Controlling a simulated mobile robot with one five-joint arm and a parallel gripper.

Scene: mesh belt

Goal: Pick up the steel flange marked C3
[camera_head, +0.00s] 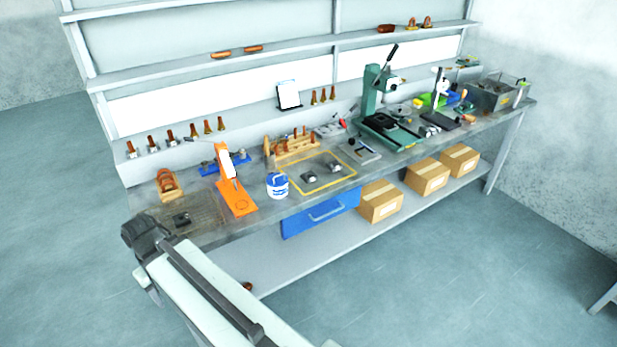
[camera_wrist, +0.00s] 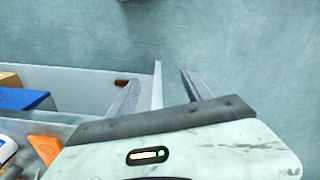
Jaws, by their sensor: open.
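No C3 marking is readable in either view. A small dark metal piece (camera_head: 182,218) lies on the mesh mat (camera_head: 205,213) at the bench's near left end; I cannot tell if it is the flange. Two grey metal parts, one at left (camera_head: 308,177) and one at right (camera_head: 335,167), lie inside a yellow outline on the bench, also without readable marks. My gripper (camera_wrist: 158,76) is open and empty in the wrist view, its fingers apart in front of the bench's lower shelf and the floor. In the head view my arm reaches to the bench's left end; its fingers are not clear there.
An orange stand (camera_head: 236,197) and a blue-white tin (camera_head: 277,185) stand right of the mat. A wooden holder (camera_head: 169,186) is behind it. A green press (camera_head: 372,98) stands farther right. A blue drawer (camera_head: 320,212) and cardboard boxes (camera_head: 380,201) are below the bench top.

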